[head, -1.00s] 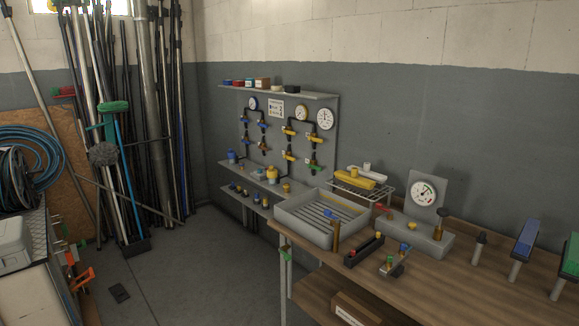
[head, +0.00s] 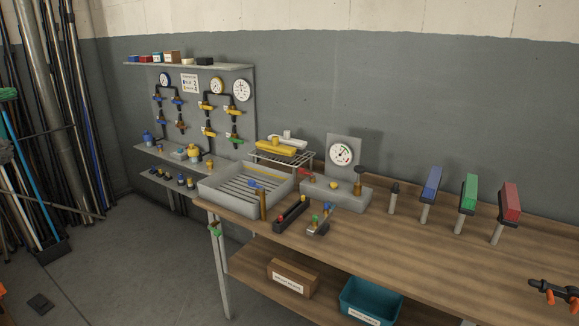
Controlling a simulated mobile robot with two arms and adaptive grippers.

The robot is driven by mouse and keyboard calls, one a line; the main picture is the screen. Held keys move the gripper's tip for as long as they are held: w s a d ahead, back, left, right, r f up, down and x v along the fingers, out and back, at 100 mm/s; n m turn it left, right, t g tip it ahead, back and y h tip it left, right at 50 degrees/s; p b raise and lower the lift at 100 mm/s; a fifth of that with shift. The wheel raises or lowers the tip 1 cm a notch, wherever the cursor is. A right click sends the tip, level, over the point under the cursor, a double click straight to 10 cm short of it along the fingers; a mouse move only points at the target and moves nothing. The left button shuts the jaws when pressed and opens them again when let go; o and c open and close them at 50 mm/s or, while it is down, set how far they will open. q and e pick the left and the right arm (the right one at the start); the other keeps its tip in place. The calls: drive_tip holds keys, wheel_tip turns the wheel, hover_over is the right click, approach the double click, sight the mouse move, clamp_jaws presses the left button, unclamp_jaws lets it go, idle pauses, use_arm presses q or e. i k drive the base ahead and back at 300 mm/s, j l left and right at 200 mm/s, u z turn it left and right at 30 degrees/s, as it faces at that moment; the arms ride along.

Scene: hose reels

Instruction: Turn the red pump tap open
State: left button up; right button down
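The pump is a grey block (head: 345,199) on the wooden bench, with an upright plate carrying a round white gauge (head: 342,153). A small red handle (head: 304,170) shows at the block's left end and looks like the red tap; its exact angle is too small to tell.
A grey slatted tray (head: 222,202) and a wire rack (head: 262,155) stand left of the pump. A black holder (head: 291,214) lies in front. Blue (head: 432,182), green (head: 469,191) and red (head: 509,202) blocks stand on posts at right. The bench between them and the front edge is mostly clear.

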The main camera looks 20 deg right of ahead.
sight(302, 170)
drive_tip(key=i+z, duration=0.1)
drive_tip(key=z, duration=0.3)
drive_tip(key=i+z, duration=0.15)
drive_tip(key=z, duration=0.25)
drive_tip(key=i+j+z, duration=0.1)
drive_tip(key=z, duration=0.25)
drive_tip(key=i+j+z, duration=0.1)
drive_tip(key=z, duration=0.3)
